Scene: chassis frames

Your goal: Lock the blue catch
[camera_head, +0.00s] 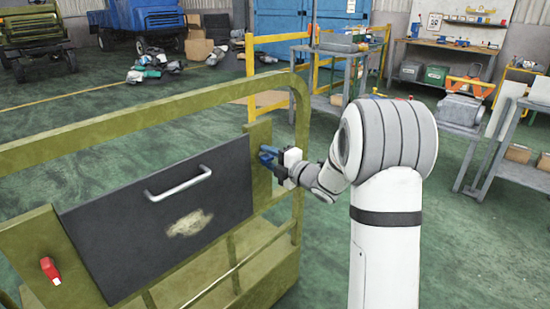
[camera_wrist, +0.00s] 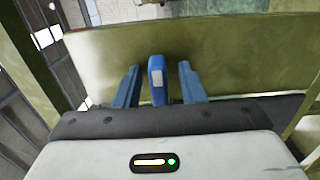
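The blue catch (camera_wrist: 157,82) is a short upright blue lever with a pale patch, on an olive-green post (camera_head: 259,170) at the right of the dark panel. My gripper (camera_wrist: 158,68) is at the catch, one blue finger on each side of it. A gap shows between each finger and the catch, so the gripper is open around it and apart from it. In the head view my gripper (camera_head: 268,158) is against the post, and its blue fingers and the catch cannot be told apart clearly. The base of the catch is hidden behind my gripper's body.
The dark panel (camera_head: 120,232) has a white bar handle (camera_head: 178,184) and a worn patch. A red catch (camera_head: 50,270) is on the left post. An olive rail (camera_head: 150,105) runs above the panel and curves down beside my arm. Workbenches (camera_head: 455,50) stand behind.

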